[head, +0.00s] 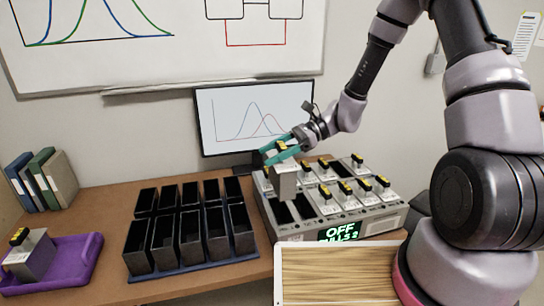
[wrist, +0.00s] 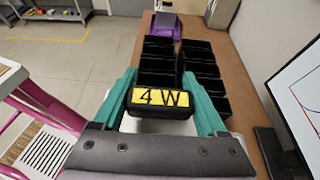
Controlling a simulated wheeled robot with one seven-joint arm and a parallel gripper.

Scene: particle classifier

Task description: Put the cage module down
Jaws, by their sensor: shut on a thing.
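My gripper (head: 283,151), with teal fingers, is shut on the handle of a grey cage module (head: 285,186). The handle (wrist: 161,98) is black with a yellow label reading "4 W" in the wrist view. The module hangs upright over the left part of a grey instrument crate (head: 375,222). The crate holds several similar modules with yellow-topped handles. Dark open slots (head: 303,207) show at its front left, just below and right of the held module. The head view does not clearly show whether the module's lower end is inside the crate or above it.
Several empty black bins (head: 165,243) stand in two rows on the brown table (head: 95,205). A purple tray (head: 80,262) at the left holds another module (head: 28,254). A monitor (head: 225,125) stands behind the crate. A wood-topped surface (head: 340,275) is in front.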

